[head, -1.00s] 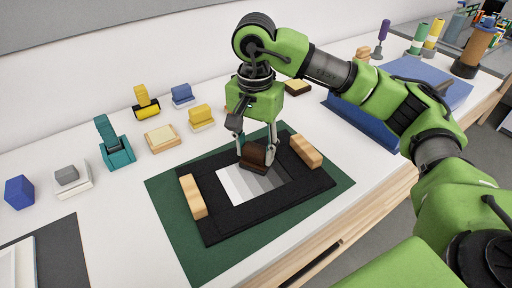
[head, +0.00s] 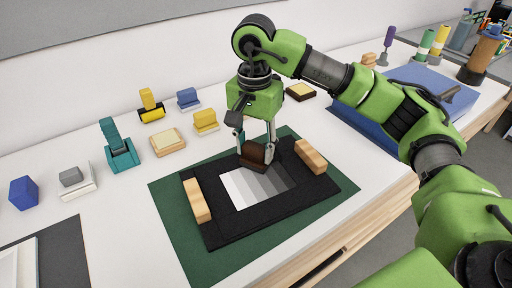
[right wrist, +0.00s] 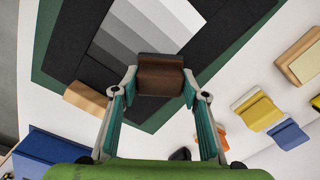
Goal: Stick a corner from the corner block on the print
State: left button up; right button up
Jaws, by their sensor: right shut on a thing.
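The print (head: 262,188), with stripes from white to dark grey, lies on a black mat (head: 235,228) on a green board (head: 180,245). My right gripper (head: 256,146) is shut on a brown block (head: 256,155) at the far edge of the print. In the right wrist view the brown block (right wrist: 160,76) sits between the fingertips and overlaps the print's edge. I cannot tell whether it touches the print. I cannot tell which object is the corner block. My left gripper is out of view.
Wooden blocks rest on the mat at left (head: 196,202) and right (head: 311,157). Behind stand a teal tool (head: 120,150), a cream-topped block (head: 166,142) and a yellow block (head: 206,121). A blue box (head: 390,108) lies at right. Clear white table surrounds the small items.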

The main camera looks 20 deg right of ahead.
jog(key=shift+w, duration=0.1)
jog(key=shift+w, duration=0.5)
jog(key=shift+w, duration=0.55)
jog(key=shift+d, duration=0.6)
jog(key=shift+d, duration=0.1)
jog(key=shift+d, duration=0.5)
